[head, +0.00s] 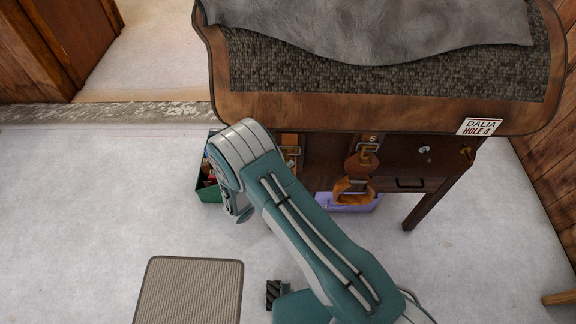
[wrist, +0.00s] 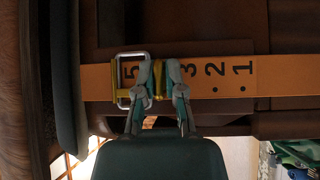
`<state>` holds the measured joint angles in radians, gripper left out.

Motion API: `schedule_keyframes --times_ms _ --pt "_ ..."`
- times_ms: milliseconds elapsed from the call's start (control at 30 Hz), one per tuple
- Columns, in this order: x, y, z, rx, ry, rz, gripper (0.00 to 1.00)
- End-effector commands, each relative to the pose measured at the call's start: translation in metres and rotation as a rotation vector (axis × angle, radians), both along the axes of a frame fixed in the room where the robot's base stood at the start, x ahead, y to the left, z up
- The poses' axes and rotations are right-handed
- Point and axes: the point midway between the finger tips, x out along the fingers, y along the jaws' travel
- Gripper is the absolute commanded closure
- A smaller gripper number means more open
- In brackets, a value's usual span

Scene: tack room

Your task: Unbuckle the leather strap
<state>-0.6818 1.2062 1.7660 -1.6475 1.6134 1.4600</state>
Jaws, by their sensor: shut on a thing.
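The leather strap (wrist: 225,78) is tan and runs across the wrist view, printed with 5, 3, 2 and 1, with small holes near the lower numbers. A metal frame buckle (wrist: 133,52) sits around it at the 5. The fingers hide the part between 5 and 3. In the head view a strap with a buckle (head: 291,151) hangs right of my arm; my gripper is hidden there.
A second buckled strap (head: 362,165) hangs to the right. A green bin (head: 207,190) and a lilac tray (head: 345,203) sit on the floor. A mat (head: 190,290) lies in front.

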Motion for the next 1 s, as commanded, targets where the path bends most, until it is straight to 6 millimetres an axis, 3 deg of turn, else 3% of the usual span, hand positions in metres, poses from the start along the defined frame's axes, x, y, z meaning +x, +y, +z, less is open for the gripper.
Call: schedule_keyframes --times_ms 1000 --pt "-0.028 -0.001 0.048 0.037 0.916 -0.004 1.0"
